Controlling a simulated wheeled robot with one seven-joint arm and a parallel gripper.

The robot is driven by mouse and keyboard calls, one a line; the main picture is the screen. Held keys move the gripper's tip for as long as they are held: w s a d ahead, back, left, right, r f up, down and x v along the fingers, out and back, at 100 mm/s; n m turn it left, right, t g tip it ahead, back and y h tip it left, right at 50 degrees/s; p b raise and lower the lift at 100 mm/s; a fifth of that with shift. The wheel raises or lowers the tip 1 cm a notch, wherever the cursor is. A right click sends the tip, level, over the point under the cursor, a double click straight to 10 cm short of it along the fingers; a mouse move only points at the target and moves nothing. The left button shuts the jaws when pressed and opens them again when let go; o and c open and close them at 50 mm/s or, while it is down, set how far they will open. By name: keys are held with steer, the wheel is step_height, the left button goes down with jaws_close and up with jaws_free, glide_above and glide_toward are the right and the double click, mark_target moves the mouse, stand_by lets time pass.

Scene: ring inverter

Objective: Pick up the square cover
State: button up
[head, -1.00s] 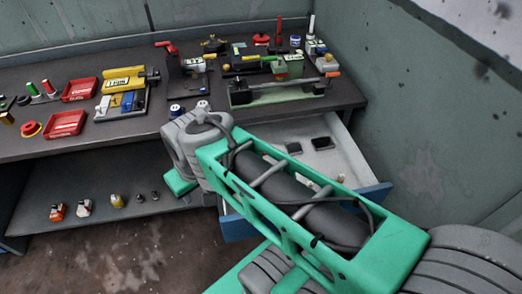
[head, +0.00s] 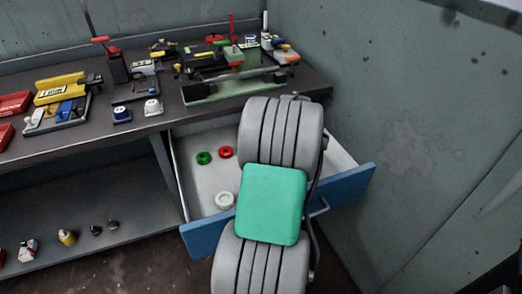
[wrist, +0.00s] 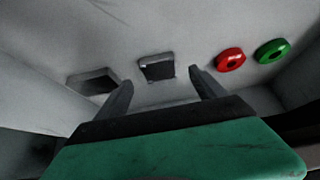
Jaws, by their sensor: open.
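Two dark square pieces with grey rims lie in the open drawer in the wrist view. One square cover (wrist: 156,68) is ahead of my gripper, between the lines of its fingers. The other dark square piece (wrist: 95,82) is to its left, beyond the left finger. I cannot tell which one the task means. My gripper (wrist: 162,90) is open, its two dark fingers apart with nothing between the tips. In the head view my arm hides the gripper and both square pieces.
The drawer (head: 205,187) also holds a red ring (head: 226,152), a green ring (head: 204,158) and a white ring (head: 224,200). The drawer's blue front (head: 208,233) and walls surround the space. The workbench (head: 150,128) above carries tools and fixtures. A grey wall (head: 410,150) stands at right.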

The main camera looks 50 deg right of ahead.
steer(key=x, duration=0.4)
steer(key=shift+d, duration=0.1)
steer(key=shift+c, duration=0.4)
steer(key=c, duration=1.5)
